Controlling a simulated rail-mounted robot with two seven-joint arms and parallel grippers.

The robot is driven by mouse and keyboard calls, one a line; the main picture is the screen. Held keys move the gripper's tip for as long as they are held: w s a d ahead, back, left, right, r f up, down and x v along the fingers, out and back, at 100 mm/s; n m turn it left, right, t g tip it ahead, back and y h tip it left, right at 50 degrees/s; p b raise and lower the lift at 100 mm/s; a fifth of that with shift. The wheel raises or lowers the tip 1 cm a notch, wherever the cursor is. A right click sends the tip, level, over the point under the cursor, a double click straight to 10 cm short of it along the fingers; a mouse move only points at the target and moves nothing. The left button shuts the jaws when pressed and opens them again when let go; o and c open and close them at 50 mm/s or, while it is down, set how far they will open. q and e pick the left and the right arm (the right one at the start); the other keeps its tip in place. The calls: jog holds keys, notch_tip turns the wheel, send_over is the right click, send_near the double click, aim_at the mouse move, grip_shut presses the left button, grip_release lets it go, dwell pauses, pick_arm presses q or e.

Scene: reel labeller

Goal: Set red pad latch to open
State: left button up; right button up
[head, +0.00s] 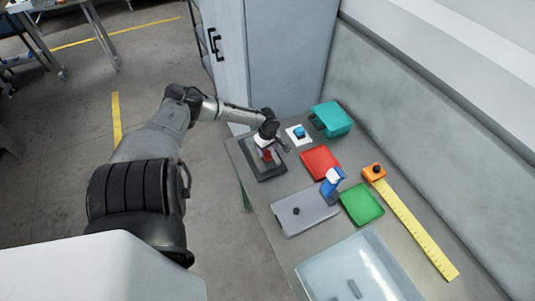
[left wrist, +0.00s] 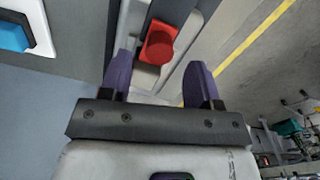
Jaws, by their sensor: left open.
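A red block-like part (head: 267,156), which looks like the red pad latch, stands on a dark grey framed plate (head: 268,173) at the far left of the bench. My left gripper (head: 265,146) is over this plate, right at the red part, and partly hides it. In the left wrist view the red part (left wrist: 158,42) shows between and just beyond the tips of my open left gripper (left wrist: 158,72). A gap shows on either side, and no contact is visible. I cannot tell the latch's setting. My right gripper is not in view.
A blue button on a white plate (head: 299,135) and a teal box (head: 332,118) stand close to the right of the gripper. A red tray (head: 321,162), green tray (head: 361,205), grey plate (head: 303,212) and yellow ruler (head: 420,233) lie nearer. A cabinet (head: 285,55) rises behind.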

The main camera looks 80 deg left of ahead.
aim_at(267, 153)
pick_arm(q)
jog(key=shift+f, duration=1.65)
jog(key=shift+c, duration=0.5)
grip_shut()
